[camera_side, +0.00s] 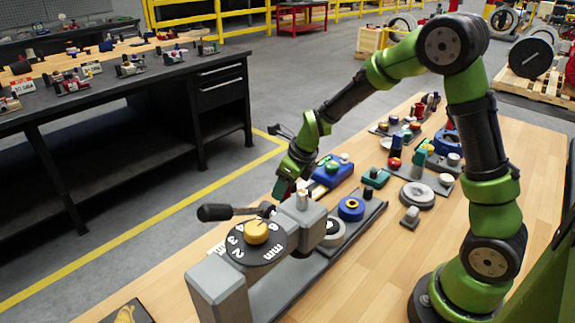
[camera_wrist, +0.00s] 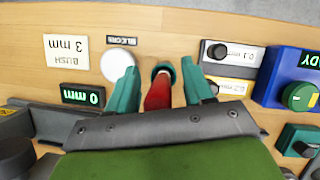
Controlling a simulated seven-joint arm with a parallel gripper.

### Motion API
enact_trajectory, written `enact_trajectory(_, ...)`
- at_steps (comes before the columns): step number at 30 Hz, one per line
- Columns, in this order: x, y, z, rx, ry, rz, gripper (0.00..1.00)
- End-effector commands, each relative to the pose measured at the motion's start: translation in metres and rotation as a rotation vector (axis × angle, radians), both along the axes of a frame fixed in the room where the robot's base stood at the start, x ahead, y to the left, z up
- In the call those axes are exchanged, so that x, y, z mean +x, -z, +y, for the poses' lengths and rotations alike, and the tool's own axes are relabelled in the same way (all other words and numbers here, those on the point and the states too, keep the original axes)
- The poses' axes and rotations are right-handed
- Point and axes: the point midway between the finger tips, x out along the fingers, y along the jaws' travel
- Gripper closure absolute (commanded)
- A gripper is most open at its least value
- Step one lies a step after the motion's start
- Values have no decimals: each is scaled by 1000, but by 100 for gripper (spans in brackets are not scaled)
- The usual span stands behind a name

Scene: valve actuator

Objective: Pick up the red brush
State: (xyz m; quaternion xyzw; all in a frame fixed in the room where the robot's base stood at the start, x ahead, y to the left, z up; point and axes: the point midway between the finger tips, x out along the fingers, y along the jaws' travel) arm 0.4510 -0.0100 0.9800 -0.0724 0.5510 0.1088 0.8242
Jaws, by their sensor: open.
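In the wrist view, a red piece (camera_wrist: 158,92) with a dark green round end (camera_wrist: 163,70) lies between the two teal fingers of my gripper (camera_wrist: 163,86); I take it to be the red brush. The fingers are apart, with a gap on each side of the red piece. Its near part is hidden behind the grey gripper body. In the side view, my gripper (camera_side: 284,190) is low near the far edge of the wooden table, behind the grey fixture. The brush is too small and covered to make out there.
In the wrist view, a white disc (camera_wrist: 117,64) is left of the fingers, beside a "0 mm" display (camera_wrist: 82,96). A blue box (camera_wrist: 290,80) with a green knob is at right. In the side view, a grey fixture (camera_side: 218,285) with a numbered dial (camera_side: 240,248) stands in front.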

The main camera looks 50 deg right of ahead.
Motion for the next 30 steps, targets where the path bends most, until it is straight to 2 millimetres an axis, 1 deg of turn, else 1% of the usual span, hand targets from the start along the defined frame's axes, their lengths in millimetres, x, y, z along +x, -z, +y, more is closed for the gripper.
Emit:
enact_trajectory(2, 1, 3, 0, 0, 1, 0, 49)
enact_trajectory(7, 1, 3, 0, -1, 0, -1, 49)
enact_trajectory(8, 1, 3, 0, -1, 0, -1, 50)
enact_trajectory(15, 1, 3, 0, -1, 0, -1, 87)
enact_trajectory(18, 1, 3, 0, 0, 0, -1, 100)
enact_trajectory(26, 2, 1, 0, -1, -1, -2, 100)
enact_trajectory(29, 2, -9, 1, -2, -2, -6, 100)
enact_trajectory(30, 2, -15, 1, -2, -2, -6, 100)
